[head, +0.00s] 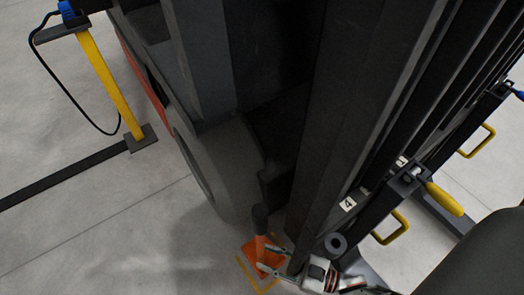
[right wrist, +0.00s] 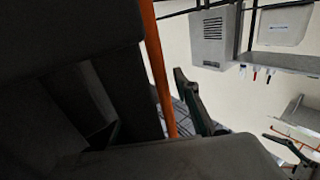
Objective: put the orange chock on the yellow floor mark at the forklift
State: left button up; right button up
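The orange chock (head: 254,255) sits on the floor beside the forklift's wheel, with an upright orange handle topped by a dark grip (head: 260,217). The yellow floor mark (head: 244,271) shows as lines around the chock's base; part of it is hidden. My right gripper (head: 262,258) reaches in from the right, low by the chock, its two fingers apart. In the right wrist view, an orange pole (right wrist: 157,65) stands left of the parted fingers (right wrist: 235,118), not between them. I cannot tell whether a finger touches the chock. My left gripper is not in view.
The forklift's grey wheel (head: 218,165) and dark mast (head: 350,110) stand close to the chock. A rack with yellow handles (head: 393,228) and a label "4" (head: 347,204) is at the right. A yellow post (head: 105,80) with a cable stands upper left.

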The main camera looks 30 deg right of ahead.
jog(key=v, duration=0.9)
jog(key=shift+s+d, duration=0.15)
jog(key=shift+s, duration=0.05)
